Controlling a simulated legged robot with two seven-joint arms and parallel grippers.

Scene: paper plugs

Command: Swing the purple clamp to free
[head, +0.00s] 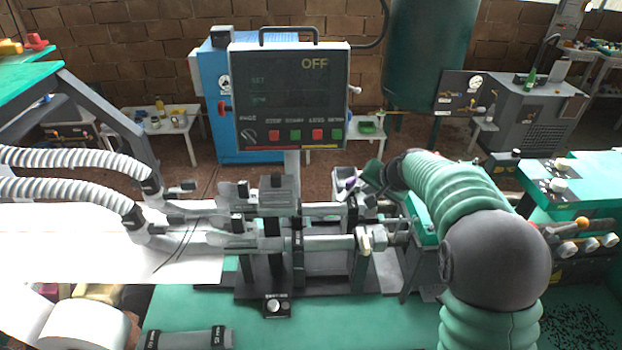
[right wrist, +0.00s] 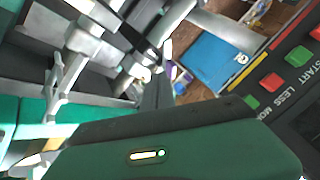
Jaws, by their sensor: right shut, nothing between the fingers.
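The purple clamp (head: 350,184) shows as a small purple patch on the machine's rear line, just left of my right gripper. A small purple part also shows in the right wrist view (right wrist: 181,83), just beside the dark fingers. My right gripper (head: 367,184) reaches in from the right over the machine, with its fingers close to the clamp. In the right wrist view its fingers (right wrist: 154,92) are together with nothing held between them. I cannot tell whether they touch the clamp. Most of the clamp is hidden or too small to make out. My left gripper is not in view.
A control panel (head: 290,98) reading OFF stands behind the machine. Two grey ribbed hoses (head: 70,190) enter from the left. White paper (head: 90,245) lies at left. A grey clamp fitting (head: 364,241) sits on the front line. A green cabinet with knobs (head: 580,190) stands at right.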

